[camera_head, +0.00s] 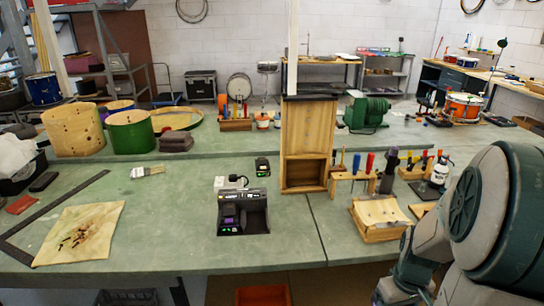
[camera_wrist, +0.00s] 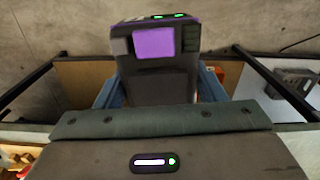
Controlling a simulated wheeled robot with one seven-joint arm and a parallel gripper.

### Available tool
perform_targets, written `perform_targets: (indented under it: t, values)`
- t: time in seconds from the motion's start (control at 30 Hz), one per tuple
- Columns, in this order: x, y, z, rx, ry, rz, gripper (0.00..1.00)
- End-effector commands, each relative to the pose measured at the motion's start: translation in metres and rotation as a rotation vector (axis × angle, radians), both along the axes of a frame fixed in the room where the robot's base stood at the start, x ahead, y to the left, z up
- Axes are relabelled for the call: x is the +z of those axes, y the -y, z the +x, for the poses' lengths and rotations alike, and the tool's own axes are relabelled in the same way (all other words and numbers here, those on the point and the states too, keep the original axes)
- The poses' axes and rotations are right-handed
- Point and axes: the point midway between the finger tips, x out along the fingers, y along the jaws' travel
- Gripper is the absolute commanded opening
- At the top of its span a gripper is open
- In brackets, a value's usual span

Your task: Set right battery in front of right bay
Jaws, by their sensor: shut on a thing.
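My gripper (camera_wrist: 157,92) shows in the wrist view, its blue-grey fingers on either side of a dark battery. It is shut on this battery (camera_wrist: 155,75), which has a purple panel and green lights at its far end. The held battery and the gripper are not visible in the head view. There, a black charger (camera_head: 243,212) stands on the green bench, with small lit displays on its front. Its right side looks open; I cannot tell clearly what sits in its left side. Another dark battery (camera_head: 262,167) stands behind the charger.
A white plug-like item (camera_head: 232,182) sits behind the charger. A wooden cabinet (camera_head: 307,145) stands to its right, with a tool rack (camera_head: 352,182) and a wooden box (camera_head: 380,218) farther right. A stained cloth (camera_head: 80,234) lies left. The bench between cloth and charger is clear.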

Motion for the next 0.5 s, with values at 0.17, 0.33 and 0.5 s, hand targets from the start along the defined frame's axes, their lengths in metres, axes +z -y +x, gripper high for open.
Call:
perform_targets:
  t: [0.17, 0.33, 0.5]
  values:
    - [-0.01, -0.012, 0.027, -0.01, 0.0, 0.0, 0.27]
    - [-0.026, -0.033, 0.059, -0.028, -0.001, 0.002, 0.27]
    - [-0.052, -0.072, 0.103, -0.056, -0.002, 0.002, 0.27]
